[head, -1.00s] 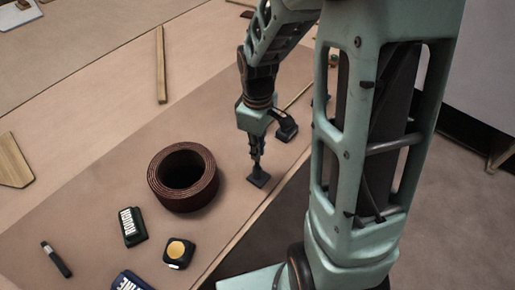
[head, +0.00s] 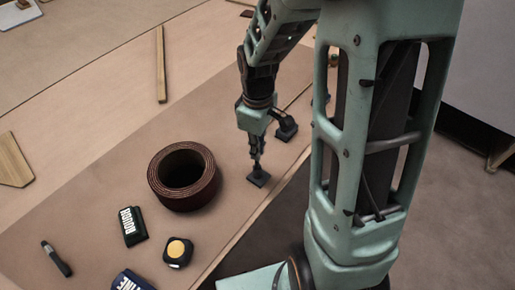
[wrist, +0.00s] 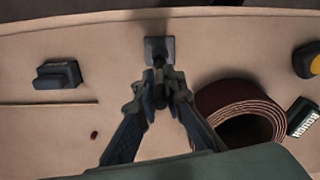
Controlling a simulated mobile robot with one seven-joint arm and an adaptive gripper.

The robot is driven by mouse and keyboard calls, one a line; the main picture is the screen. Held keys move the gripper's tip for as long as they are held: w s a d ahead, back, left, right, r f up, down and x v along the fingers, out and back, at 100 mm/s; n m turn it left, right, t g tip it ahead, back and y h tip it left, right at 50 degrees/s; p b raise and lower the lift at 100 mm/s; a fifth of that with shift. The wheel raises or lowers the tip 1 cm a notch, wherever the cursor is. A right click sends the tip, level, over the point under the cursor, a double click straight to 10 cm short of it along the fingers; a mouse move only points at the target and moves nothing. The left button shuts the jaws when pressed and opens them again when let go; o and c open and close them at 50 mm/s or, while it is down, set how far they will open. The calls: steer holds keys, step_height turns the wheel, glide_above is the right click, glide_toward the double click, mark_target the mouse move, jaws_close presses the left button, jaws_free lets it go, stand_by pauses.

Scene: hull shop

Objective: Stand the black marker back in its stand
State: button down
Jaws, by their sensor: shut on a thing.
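My gripper (wrist: 160,82) points down and is shut on the black marker (wrist: 158,64), a dark upright stem mostly hidden between the fingers. The square dark stand (wrist: 160,44) sits directly below the fingertips; in the head view the stand (head: 259,178) lies near the table's edge, under my gripper (head: 256,157). The marker's lower end meets or overlaps the stand in both views. I cannot tell whether it is seated in it.
A brown ring-shaped roll (head: 184,196) lies left of the gripper. A dark block (head: 284,127) stands just behind it. A block labelled ROUGH (head: 133,227), a yellow-topped tape measure (head: 178,252), a blue block (head: 132,282) and a dark pen-like tool (head: 56,259) lie nearer.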

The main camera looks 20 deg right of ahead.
steer(key=shift+f+b, duration=0.4)
steer(key=shift+f, duration=0.25)
stand_by(0.8)
steer(key=c, duration=2)
jaws_free()
steer(key=shift+o, duration=0.2)
step_height(320, 180, up, 12)
steer(key=shift+r, duration=0.1)
